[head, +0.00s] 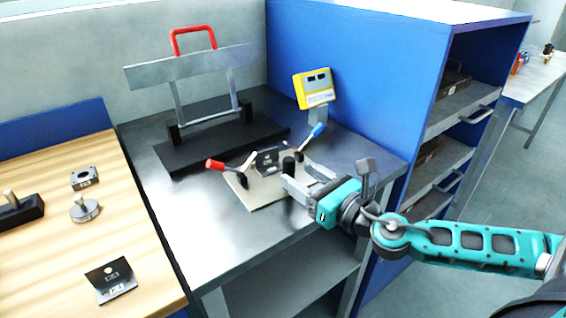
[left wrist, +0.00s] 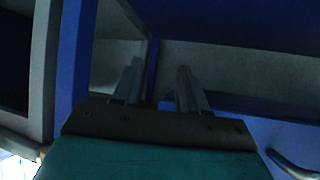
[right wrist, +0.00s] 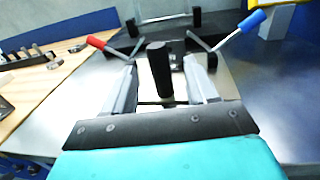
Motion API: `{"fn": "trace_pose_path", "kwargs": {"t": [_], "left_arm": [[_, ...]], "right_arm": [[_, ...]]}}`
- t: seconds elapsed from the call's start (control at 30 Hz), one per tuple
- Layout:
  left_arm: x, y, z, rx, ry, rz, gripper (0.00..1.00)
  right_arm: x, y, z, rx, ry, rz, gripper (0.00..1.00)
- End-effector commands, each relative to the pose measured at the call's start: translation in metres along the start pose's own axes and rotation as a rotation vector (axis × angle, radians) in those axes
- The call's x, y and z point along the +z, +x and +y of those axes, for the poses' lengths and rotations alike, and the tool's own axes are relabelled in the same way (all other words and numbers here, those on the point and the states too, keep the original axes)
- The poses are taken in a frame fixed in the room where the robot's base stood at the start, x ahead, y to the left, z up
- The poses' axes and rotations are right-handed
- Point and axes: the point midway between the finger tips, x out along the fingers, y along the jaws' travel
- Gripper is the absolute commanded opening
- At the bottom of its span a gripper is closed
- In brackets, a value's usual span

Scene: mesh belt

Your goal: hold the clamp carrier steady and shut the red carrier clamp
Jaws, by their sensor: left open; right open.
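The clamp carrier (head: 262,197) is a beige plate on the grey metal bench. It bears a small dark bracket (head: 267,160), a black upright post (head: 289,165), a red-handled clamp (head: 216,164) on the left and a blue-handled clamp (head: 317,131) on the right. The red handle (right wrist: 97,42) slants up and outward. My right gripper (head: 298,180) is open at the carrier's right side. In the right wrist view the black post (right wrist: 160,72) stands between its fingers, with gaps on both sides. My left gripper (left wrist: 158,85) is open and empty, outside the head view.
A dark-based metal frame with a red handle (head: 193,38) stands behind the carrier. A yellow device (head: 314,88) stands at the back right, beside a blue shelf unit (head: 360,70). A wooden table (head: 60,235) with several metal parts is at the left. Bare bench lies in front.

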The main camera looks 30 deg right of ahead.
Motion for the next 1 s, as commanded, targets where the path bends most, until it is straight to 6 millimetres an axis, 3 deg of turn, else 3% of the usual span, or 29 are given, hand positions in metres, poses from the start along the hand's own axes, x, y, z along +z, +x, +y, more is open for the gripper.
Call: {"fn": "trace_pose_path", "kwargs": {"t": [0.5,1.0], "left_arm": [[-0.002,-0.007,-0.003,-0.006,0.000,-0.008,0.43],[-0.002,-0.007,-0.002,-0.005,0.000,-0.013,0.43]], "right_arm": [[0.001,0.053,0.000,-0.001,0.002,-0.002,0.57],[0.000,0.062,0.001,0.001,0.000,0.000,0.55]]}}
